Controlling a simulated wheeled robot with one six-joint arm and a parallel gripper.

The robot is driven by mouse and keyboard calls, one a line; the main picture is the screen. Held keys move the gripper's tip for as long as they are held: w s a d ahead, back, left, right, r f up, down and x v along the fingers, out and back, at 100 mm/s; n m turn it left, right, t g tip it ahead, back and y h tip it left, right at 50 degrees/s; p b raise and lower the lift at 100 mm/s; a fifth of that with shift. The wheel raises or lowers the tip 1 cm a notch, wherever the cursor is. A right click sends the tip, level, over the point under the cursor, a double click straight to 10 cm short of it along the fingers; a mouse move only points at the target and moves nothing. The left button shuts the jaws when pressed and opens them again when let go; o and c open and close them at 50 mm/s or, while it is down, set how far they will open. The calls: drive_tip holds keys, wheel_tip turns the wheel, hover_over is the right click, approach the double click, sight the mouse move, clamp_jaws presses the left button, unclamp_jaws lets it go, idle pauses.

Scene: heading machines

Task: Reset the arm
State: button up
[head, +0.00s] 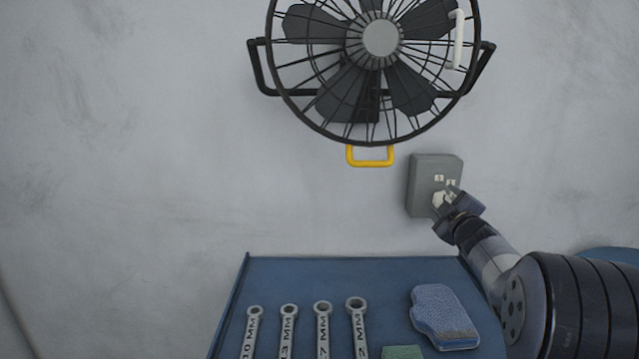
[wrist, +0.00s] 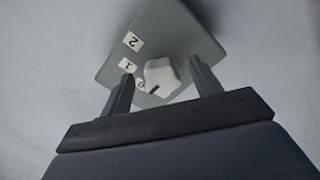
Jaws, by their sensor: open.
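My gripper (head: 449,194) is at the end of my arm, which reaches in from the lower right in the head view. It is in front of a grey control box (head: 424,172) on the wall. In the wrist view my gripper (wrist: 162,84) is open, with one finger on each side of a white knob (wrist: 161,77). I cannot tell whether the fingers touch the knob. The grey box (wrist: 165,30) carries small labels marked 2 and 1, with another partly hidden label near the knob.
A black wall fan (head: 380,40) with a yellow handle (head: 370,161) and a white handle (head: 459,40) is above left of my gripper. Below is a blue tray or table (head: 300,270) with several wrenches (head: 323,325) and a blue sponge-like piece (head: 440,312). The wall at left is clear.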

drive_tip(key=shift+a+f+m+p, duration=0.1)
drive_tip(key=shift+a+m+p, duration=0.05)
drive_tip(key=shift+m+p, duration=4.8)
drive_tip(key=shift+m+b, duration=0.85)
drive_tip(key=shift+b, duration=0.05)
